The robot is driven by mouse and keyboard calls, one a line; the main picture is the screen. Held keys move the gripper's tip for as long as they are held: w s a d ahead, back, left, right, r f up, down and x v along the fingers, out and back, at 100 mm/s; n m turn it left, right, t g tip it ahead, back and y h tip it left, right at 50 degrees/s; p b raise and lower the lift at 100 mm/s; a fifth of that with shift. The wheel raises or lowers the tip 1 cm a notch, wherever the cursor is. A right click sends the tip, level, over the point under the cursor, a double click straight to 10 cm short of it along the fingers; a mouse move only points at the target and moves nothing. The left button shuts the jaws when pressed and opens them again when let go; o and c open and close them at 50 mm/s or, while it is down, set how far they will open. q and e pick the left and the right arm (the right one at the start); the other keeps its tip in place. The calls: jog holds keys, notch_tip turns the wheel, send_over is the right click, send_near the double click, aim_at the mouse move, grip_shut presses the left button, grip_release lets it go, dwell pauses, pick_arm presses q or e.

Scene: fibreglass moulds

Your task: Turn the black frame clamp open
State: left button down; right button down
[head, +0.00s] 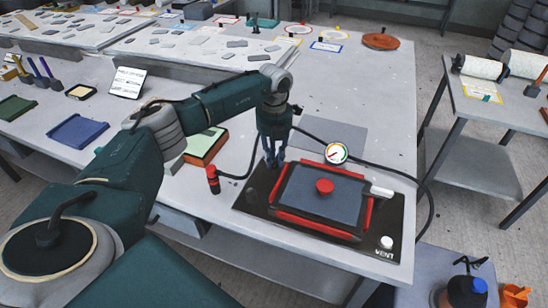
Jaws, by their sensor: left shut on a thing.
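A black base plate (250,207) lies on the near right part of the grey table. On it is a red frame (313,226) around a dark blue-grey panel (343,204) with a red knob (324,186) in its middle. My left gripper (273,164) points down at the frame's far left corner. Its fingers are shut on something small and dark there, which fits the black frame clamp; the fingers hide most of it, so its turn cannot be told. A dark round shape (252,194) sits on the plate just left of the frame. My right gripper is not in view.
A pressure gauge (336,153) stands behind the frame, with black hoses running past it. A red-capped handle (212,180) stands left of the plate. A white knob (386,243) marked VENT is at the near right corner. A flat grey sheet (331,134) lies behind.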

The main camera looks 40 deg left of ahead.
pick_arm(q)
jog(key=shift+w+r, duration=0.1)
jog(key=shift+r, duration=0.05)
jog(key=c, duration=1.5)
grip_release()
jog(key=shift+c, duration=0.2)
notch_tip(320, 180, up, 12)
